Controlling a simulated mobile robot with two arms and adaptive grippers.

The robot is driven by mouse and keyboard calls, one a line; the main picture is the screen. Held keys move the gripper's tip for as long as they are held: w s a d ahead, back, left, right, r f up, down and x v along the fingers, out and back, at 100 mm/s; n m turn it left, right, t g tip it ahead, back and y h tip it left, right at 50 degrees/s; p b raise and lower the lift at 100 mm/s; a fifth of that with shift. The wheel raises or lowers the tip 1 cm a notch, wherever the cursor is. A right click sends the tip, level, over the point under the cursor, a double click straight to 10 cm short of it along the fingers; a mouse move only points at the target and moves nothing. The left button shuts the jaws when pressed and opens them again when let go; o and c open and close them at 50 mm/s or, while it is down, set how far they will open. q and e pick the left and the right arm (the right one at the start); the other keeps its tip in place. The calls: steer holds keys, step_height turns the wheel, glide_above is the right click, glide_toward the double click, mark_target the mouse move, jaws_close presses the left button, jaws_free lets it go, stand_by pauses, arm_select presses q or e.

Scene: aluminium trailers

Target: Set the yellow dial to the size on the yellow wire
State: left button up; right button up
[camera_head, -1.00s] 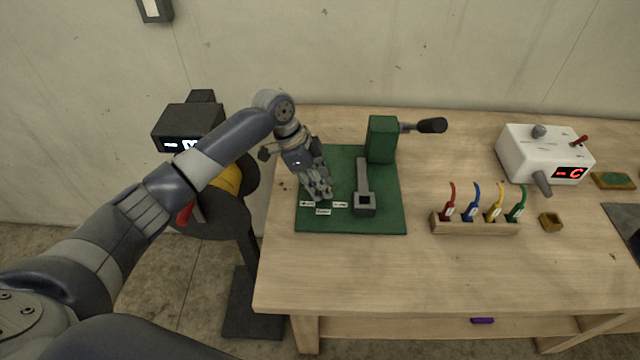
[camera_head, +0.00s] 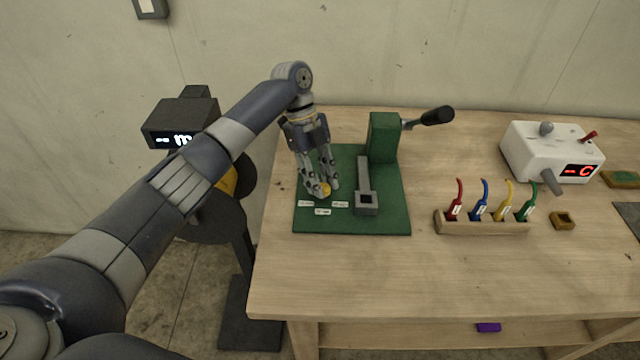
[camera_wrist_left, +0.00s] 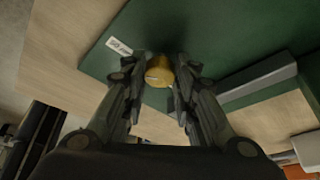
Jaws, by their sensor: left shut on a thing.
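The yellow dial (camera_head: 325,190) sits on the green base plate (camera_head: 390,222), just behind small white labels (camera_head: 323,211) that are too small to read. My left gripper (camera_head: 321,191) points down over the dial, shut on it. In the left wrist view the dial (camera_wrist_left: 158,72) lies between the two fingertips, with a pale mark on its face; one label (camera_wrist_left: 119,46) shows beside it. The yellow wire (camera_head: 505,199) stands in a wooden rack (camera_head: 484,228) with red, blue and green wires. Its tag cannot be read. My right gripper is not in view.
A green block with a black-handled lever (camera_head: 436,116) and a grey slotted bar (camera_head: 365,185) stand right of the dial. A white box (camera_head: 548,152) with a red display is at the right. The front of the table is clear.

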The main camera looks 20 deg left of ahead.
arm_select(q)
steer(key=shift+d+m, duration=0.1)
steer(key=shift+m, duration=0.5)
steer(key=shift+c, duration=0.2)
steer(key=o, duration=1.1)
steer(key=v, duration=1.2)
steer(key=shift+w+d, duration=0.2)
